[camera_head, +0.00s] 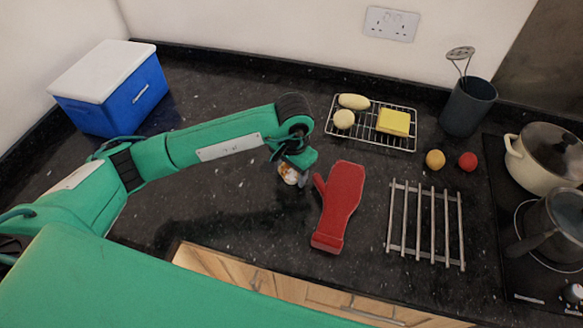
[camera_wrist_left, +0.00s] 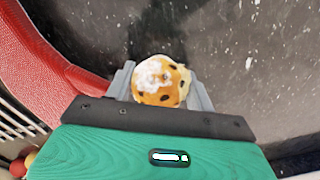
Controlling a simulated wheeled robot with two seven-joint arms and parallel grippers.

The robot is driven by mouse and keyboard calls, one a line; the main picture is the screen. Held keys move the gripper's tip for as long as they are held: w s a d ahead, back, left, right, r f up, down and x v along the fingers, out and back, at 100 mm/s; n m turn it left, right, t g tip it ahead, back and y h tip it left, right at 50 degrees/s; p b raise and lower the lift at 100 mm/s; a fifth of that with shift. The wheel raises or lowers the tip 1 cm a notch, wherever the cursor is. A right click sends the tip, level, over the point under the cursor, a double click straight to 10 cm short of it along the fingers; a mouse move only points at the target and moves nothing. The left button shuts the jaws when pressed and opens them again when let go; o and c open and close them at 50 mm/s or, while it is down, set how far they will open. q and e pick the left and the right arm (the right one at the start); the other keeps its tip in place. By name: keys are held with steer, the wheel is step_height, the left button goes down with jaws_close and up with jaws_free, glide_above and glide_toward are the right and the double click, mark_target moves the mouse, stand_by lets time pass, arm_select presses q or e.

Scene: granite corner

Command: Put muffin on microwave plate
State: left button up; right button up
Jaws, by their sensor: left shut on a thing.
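A small round muffin (camera_head: 289,174) with a golden top, dark bits and white icing is between the fingers of my left gripper (camera_head: 292,179). The muffin (camera_wrist_left: 161,81) also shows in the left wrist view, with the grey fingers of my left gripper (camera_wrist_left: 160,88) on both sides of it. The gripper is shut on it over the dark counter, just left of the red oven mitt. How high it is above the counter I cannot tell. No microwave or microwave plate shows in either view. My right gripper is not in view.
A red oven mitt (camera_head: 341,203) lies beside the gripper. A wire rack (camera_head: 371,144) holds pale food and a yellow block (camera_head: 394,122). A metal trivet (camera_head: 426,222), a utensil pot (camera_head: 467,106) and a hob with pans stand right. A blue cooler (camera_head: 125,102) is back left.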

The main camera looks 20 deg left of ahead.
arm_select(q)
steer(key=shift+f+b, duration=0.15)
steer(key=shift+b, duration=0.15)
steer(key=o, duration=0.6)
